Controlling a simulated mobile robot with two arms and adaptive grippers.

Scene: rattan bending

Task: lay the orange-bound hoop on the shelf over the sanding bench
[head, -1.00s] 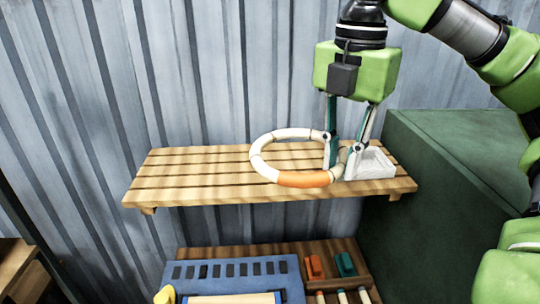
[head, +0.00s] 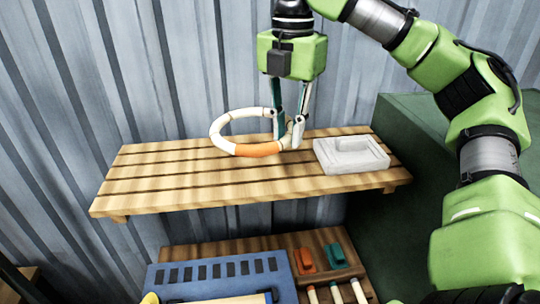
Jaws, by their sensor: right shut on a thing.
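The orange-bound hoop (head: 258,150) is a pale ring with an orange wrapped section at its front. My right gripper (head: 289,143) comes down from above and is shut on the right side of the hoop. The slatted wooden shelf (head: 180,187) is fixed at the wall. The hoop shows in front of the shelf's back half, and its far part shows against the wall. I cannot tell whether the hoop touches the slats. The sanding bench (head: 320,240) is below the shelf. My left gripper is not in view.
A white tray-like block (head: 350,155) sits on the shelf's right end. The shelf's left and front slats are bare. A dark green cabinet (head: 405,115) stands at the right. A blue slotted holder (head: 215,268) and orange and green blocks (head: 303,258) lie on the bench.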

